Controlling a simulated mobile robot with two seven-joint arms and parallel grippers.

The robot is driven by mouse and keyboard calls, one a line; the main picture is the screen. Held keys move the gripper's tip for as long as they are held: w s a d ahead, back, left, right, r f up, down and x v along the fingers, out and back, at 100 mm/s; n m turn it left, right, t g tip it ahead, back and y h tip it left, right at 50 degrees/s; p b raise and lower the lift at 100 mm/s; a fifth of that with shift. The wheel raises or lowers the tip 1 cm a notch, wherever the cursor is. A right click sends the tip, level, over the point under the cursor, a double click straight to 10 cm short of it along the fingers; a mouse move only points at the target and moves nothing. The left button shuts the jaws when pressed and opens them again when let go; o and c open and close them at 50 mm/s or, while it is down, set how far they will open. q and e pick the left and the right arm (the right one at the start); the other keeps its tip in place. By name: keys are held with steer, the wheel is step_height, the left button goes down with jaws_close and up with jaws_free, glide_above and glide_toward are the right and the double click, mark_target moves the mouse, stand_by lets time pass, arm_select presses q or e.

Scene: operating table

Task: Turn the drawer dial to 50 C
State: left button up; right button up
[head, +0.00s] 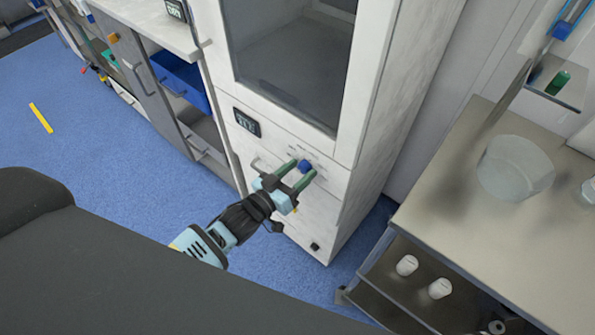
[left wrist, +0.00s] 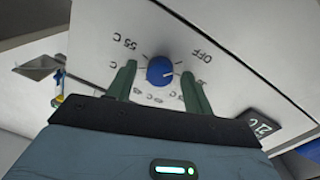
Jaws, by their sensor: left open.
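The blue drawer dial (head: 305,166) is on the white front panel of the tall cabinet, below its glass window. My left gripper (head: 304,170) is open at the dial, with one green finger on each side. In the left wrist view the dial (left wrist: 160,71) sits between the two spread fingers, with a gap visible on both sides. The printed scale appears tilted or upside down there; "55 C" and "OFF" are readable, and other labels are partly hidden by the fingers. A pale mark on the dial seems to point right, but its exact setting is unclear. My right gripper is not visible.
A small digital display (head: 247,122) is left of the dial; a drawer handle (head: 262,167) is close to the gripper. A metal table (head: 440,190) with a clear bowl (head: 515,167) stands at right. Blue floor (head: 110,180) is open at left.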

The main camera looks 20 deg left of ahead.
arm_select(q)
steer(key=c, duration=1)
